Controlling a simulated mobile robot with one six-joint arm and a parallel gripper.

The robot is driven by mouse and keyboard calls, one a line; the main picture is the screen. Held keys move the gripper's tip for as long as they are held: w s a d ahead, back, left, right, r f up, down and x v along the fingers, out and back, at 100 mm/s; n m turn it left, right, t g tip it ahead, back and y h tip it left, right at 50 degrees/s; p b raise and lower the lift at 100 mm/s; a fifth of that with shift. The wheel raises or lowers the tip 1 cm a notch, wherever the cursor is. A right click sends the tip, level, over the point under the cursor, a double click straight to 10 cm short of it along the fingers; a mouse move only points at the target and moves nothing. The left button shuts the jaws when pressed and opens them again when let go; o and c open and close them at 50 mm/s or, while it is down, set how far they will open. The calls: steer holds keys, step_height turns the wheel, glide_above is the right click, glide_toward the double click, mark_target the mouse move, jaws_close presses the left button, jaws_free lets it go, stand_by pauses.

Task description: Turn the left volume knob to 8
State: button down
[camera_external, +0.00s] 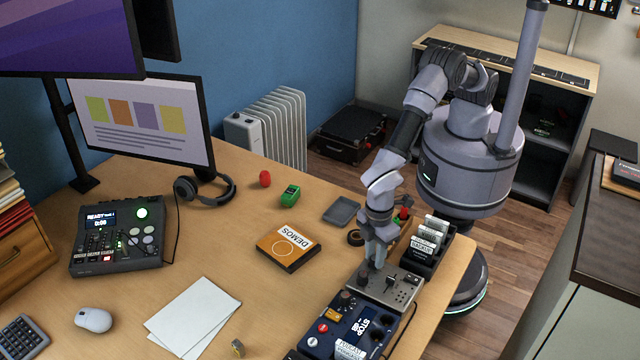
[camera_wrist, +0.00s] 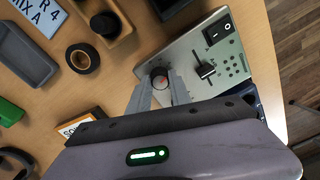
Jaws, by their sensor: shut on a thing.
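A grey control panel (camera_external: 402,294) lies near the right edge of the desk; it also shows in the wrist view (camera_wrist: 187,61). A dark round knob with a red pointer mark (camera_wrist: 160,77) sits on it. My gripper (camera_wrist: 160,84) is shut on this knob, one finger on each side. In the external view my gripper (camera_external: 369,271) reaches down to the panel, and its fingers mostly hide the knob. A black slider (camera_wrist: 205,71) and a rocker switch (camera_wrist: 217,29) are beside the knob. I cannot read any scale number at the pointer.
A dark blue device with a STOP label (camera_external: 347,324) stands just in front of the panel. A black rack of white cards (camera_external: 426,243) is behind it.

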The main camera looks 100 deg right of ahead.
steer(key=m+b, duration=0.1)
steer(key=m, duration=0.5)
steer(key=m+b, duration=0.1)
steer(key=m, duration=0.5)
steer(key=shift+m, duration=0.3)
stand_by(0.3)
steer(key=c, duration=1.2)
jaws_free()
steer(key=r+p, duration=0.3)
steer(key=r, duration=0.5)
steer(key=r+p, duration=0.3)
steer(key=r, duration=0.6)
steer(key=shift+s+d+r, duration=0.15)
steer(key=shift+s+r, duration=0.05)
